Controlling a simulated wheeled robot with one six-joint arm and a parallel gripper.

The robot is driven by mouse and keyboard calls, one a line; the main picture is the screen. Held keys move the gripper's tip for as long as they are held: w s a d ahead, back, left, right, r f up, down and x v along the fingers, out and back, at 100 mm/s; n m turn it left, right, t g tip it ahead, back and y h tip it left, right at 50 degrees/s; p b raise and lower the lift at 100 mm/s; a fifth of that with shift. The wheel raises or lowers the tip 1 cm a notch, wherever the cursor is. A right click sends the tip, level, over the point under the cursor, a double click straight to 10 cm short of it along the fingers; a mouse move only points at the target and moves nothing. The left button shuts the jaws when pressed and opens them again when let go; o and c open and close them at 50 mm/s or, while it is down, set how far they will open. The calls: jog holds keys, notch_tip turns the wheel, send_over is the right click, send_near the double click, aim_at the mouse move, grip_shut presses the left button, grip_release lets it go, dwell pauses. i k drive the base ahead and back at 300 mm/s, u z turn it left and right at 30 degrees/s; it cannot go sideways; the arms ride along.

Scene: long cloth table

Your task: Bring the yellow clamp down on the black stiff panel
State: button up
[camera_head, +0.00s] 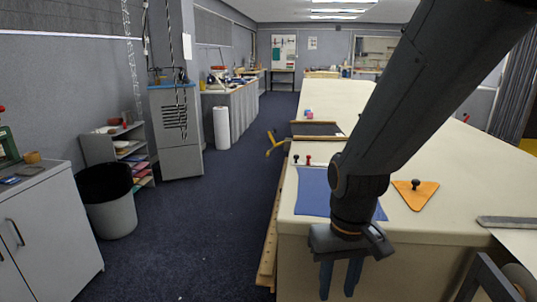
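The yellow clamp (273,144) is at the long table's left edge, sticking out over the floor side. The black stiff panel (317,129) appears to be the dark flat piece lying just beyond it on the table, with brown strips along its near and far sides. I cannot tell whether the clamp touches the panel. My gripper (338,290) points down at the table's near end, well short of both. Its two blue fingers are apart with nothing between them.
A blue sheet (312,192) lies on the long table (432,148), partly behind my arm. Small black (296,158) and red (308,160) knobs stand beyond it. An orange triangle (415,194) with a black knob lies right. The floor (205,225) left of the table is clear.

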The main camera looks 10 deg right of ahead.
aim_at(275, 145)
jog(key=z, duration=0.05)
jog(key=k, duration=0.4)
jog(key=u, duration=1.15)
jog(key=i, duration=0.7)
jog(key=u, duration=0.65)
jog(key=i, duration=1.55)
jog(key=z, duration=1.6)
jog(key=i, duration=0.95)
jog(key=z, duration=0.2)
